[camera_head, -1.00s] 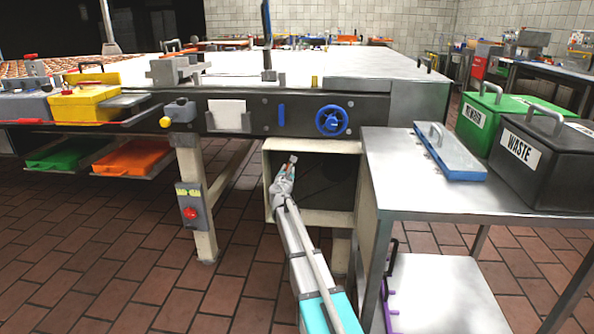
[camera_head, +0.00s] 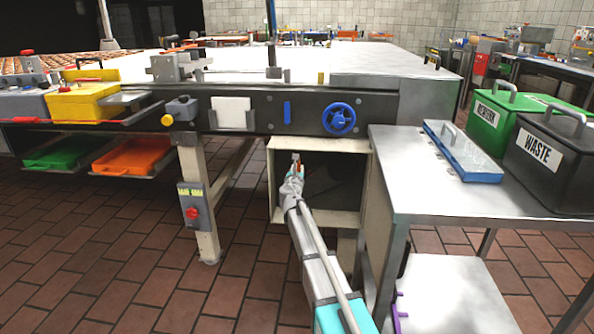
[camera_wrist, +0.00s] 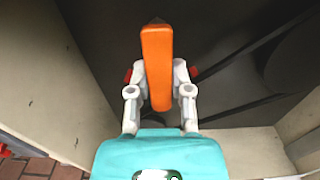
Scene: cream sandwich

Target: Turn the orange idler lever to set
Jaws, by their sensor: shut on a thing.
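The orange idler lever (camera_wrist: 157,62) stands in the middle of the wrist view, inside a dark recess, pointing up the picture. My gripper (camera_wrist: 160,78) has its two fingers on either side of the lever and is shut on it. In the head view my gripper (camera_head: 295,166) reaches into the open cream-framed box (camera_head: 272,195) under the conveyor. There the lever is mostly hidden by my gripper and is too small to make out clearly.
Cream box walls stand close on the left (camera_wrist: 50,75) and lower right of my gripper. A blue handwheel (camera_head: 339,118) is above the box. A steel table (camera_head: 420,188) with a blue-edged tray (camera_head: 462,152) and a black WASTE bin (camera_head: 545,160) stands to the right.

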